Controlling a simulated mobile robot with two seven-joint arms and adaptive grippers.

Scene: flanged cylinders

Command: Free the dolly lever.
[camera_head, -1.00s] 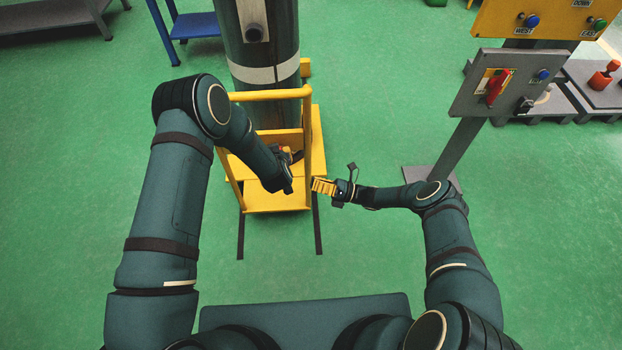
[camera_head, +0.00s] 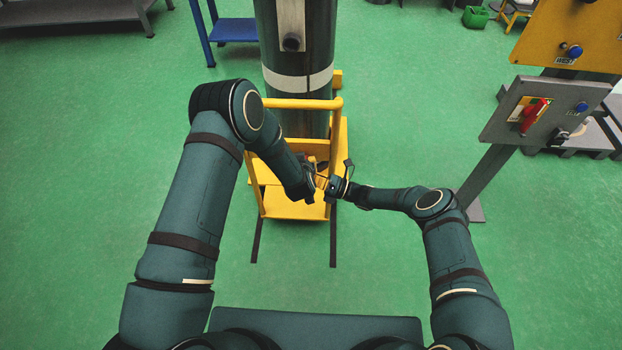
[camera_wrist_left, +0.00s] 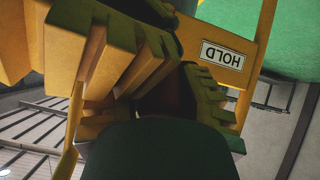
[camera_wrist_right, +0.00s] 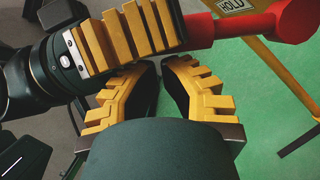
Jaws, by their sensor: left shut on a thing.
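The yellow dolly (camera_head: 295,208) carries a tall dark cylinder (camera_head: 297,60) with a white band. Its HOLD label (camera_wrist_left: 223,56) shows in the left wrist view. In the right wrist view, the red lever (camera_wrist_right: 232,26) runs from a thick red end at the upper right into the fingers of my left gripper (camera_wrist_right: 120,40). In the head view my left gripper (camera_head: 310,188) is at the dolly's near side, shut on the lever. My right gripper (camera_head: 328,184) is beside it, its fingers (camera_wrist_right: 160,75) apart with nothing seen between them. The lever's base is hidden.
A grey control post (camera_head: 540,110) with a red switch stands to the right, below a yellow panel (camera_head: 575,35). A blue table (camera_head: 235,30) is behind at the left.

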